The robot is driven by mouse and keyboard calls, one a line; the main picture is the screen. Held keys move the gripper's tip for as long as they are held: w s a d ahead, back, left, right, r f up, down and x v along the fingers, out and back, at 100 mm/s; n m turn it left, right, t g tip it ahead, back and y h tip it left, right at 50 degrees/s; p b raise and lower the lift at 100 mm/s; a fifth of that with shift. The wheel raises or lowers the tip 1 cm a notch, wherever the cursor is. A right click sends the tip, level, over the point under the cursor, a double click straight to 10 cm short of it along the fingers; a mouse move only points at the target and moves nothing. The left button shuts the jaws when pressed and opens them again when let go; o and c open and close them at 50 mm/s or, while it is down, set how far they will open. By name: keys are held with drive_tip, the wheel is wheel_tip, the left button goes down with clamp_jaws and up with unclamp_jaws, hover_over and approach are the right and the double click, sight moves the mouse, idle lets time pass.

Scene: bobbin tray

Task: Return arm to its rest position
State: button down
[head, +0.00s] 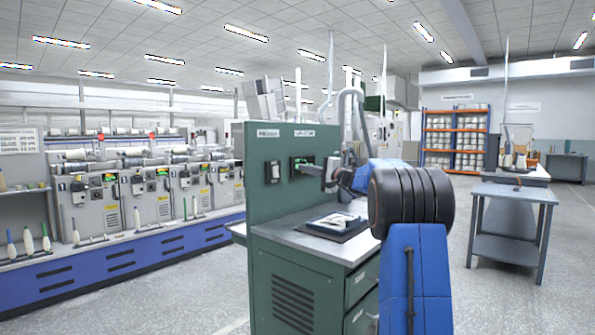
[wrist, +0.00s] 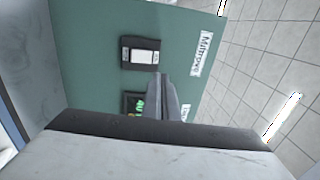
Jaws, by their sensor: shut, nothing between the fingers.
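My gripper (head: 318,171) is at the end of my blue and black arm, in front of the upright green panel (head: 262,215) of a workstation. In the wrist view the two fingers (wrist: 159,82) are shut together with nothing between them. They point toward the panel, close to a small box with a green display (wrist: 138,103), which they partly hide. I cannot tell whether the fingertips touch it. A dark box with a white face (wrist: 141,55) is beside it on the panel. The arm is extended over the bench.
The grey bench top (head: 290,236) carries a dark mat (head: 345,235) with white items below my arm. A blue-grey side table (head: 512,195) stands at right. Orange shelving (head: 455,140) is behind. A row of bobbin machines (head: 150,195) lines the left. Floor is free between them.

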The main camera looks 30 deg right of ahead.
drive_tip(key=shift+s+d+r, duration=0.1)
drive_tip(key=shift+s+d, duration=0.1)
drive_tip(key=shift+s, duration=0.35)
